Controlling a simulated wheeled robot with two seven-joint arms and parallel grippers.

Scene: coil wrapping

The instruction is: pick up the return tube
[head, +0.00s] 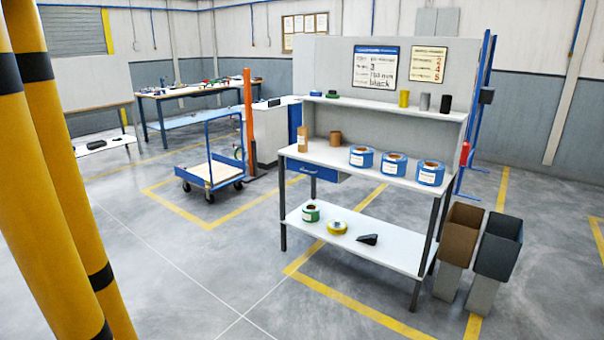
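A short brown cardboard tube (335,137) stands upright on the workbench top, left of the blue coils. A taller tan piece (302,139) stands near the bench's left edge; it is too small to tell what it is. I cannot tell for certain which of these is the return tube. Three blue-wrapped coils, left (361,158), middle (394,164) and right (430,173), sit in a row on the same top. Neither of my grippers is in view.
The workbench (335,158) has a lower shelf (380,248) with green and yellow rolls. Brown (460,233) and dark (498,246) bins stand at its right. A blue cart (209,172) stands behind left. Yellow black-banded posts (60,170) rise at the left. The floor before the bench is clear.

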